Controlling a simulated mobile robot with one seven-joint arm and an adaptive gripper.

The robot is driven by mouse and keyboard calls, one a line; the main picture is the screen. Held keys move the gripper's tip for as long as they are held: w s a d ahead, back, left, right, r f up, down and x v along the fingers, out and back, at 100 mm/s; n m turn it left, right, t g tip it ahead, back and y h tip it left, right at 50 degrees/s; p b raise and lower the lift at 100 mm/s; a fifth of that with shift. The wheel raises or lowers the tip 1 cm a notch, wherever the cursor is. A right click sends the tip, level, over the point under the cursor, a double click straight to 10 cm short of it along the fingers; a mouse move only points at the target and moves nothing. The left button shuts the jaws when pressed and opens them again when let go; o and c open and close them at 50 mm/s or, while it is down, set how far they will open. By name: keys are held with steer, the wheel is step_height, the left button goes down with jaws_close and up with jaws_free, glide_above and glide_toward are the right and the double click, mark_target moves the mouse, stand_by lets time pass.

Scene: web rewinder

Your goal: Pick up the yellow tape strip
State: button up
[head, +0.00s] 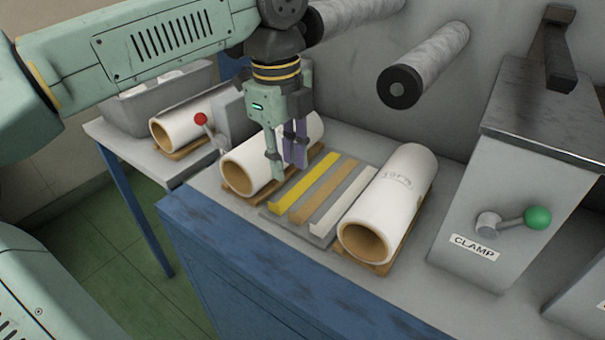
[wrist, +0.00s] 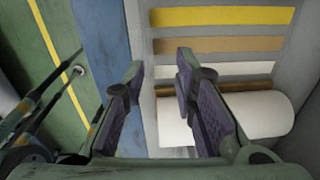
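The yellow tape strip (head: 306,187) lies flat on a grey plate (head: 352,190), at the left end of a row with a tan strip (head: 324,191) and a white strip (head: 344,198). In the wrist view the yellow strip (wrist: 222,16) runs across the top, beyond my fingertips. My gripper (head: 287,171) points down, open and empty, with its fingers apart in the wrist view (wrist: 160,68). In the head view it overlaps the left roll, close to the yellow strip. Its exact height is hard to tell. Nothing is between the fingers.
White rolls on wooden cradles flank the plate, one left (head: 245,172) and one right (head: 402,190). A clamp box (head: 465,205) with a green-knobbed lever (head: 537,218) stands right. A grey roller (head: 425,65) juts from the wall above. The blue bench edge (head: 240,255) is in front.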

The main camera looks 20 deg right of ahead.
steer(key=a+f, duration=0.1)
glide_above(277, 215)
steer(key=shift+n+y, duration=0.3)
steer(key=f, duration=0.4)
steer(key=shift+s+d+f+p, duration=0.25)
steer(key=shift+s+f+p, duration=0.05)
steer(key=shift+s+p, duration=0.1)
steer(key=shift+w+a+f+p, duration=0.2)
steer(key=shift+f+p, duration=0.35)
steer(key=shift+f, duration=0.8)
steer(key=shift+w+a+f+p, duration=0.15)
steer(key=shift+f+p, duration=0.35)
steer(key=shift+f, duration=0.85)
steer(key=shift+c, duration=0.2)
steer(key=shift+d, duration=0.1)
jaws_close()
